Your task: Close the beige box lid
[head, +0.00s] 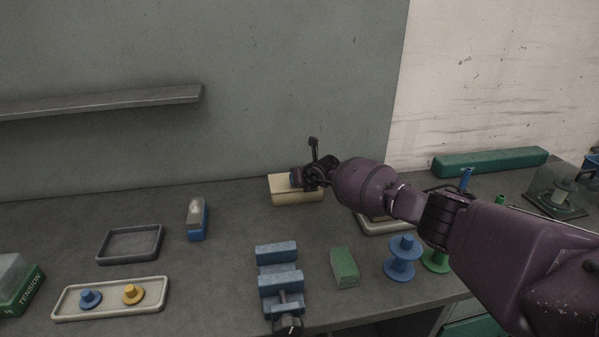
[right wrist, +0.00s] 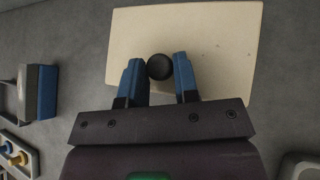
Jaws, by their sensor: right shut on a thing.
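The beige box (head: 297,197) stands at the back of the table, near the grey wall. Its lid (right wrist: 215,35) fills the upper middle of the right wrist view and has a round black knob (right wrist: 159,67). In the head view the lid looks flat over the box; I cannot tell whether any gap remains under it. My right gripper (head: 297,179) is over the box, and its blue fingers (right wrist: 159,78) are shut on the knob from both sides. The knob is hidden by the gripper in the head view. My left gripper is not in view.
A blue and grey block (head: 197,219) and an empty dark tray (head: 131,260) are left of the box. A pale tray (head: 64,310) holds blue and yellow pegs. Blue blocks (head: 277,254), a green block (head: 345,267) and a blue spool (head: 403,260) stand in front.

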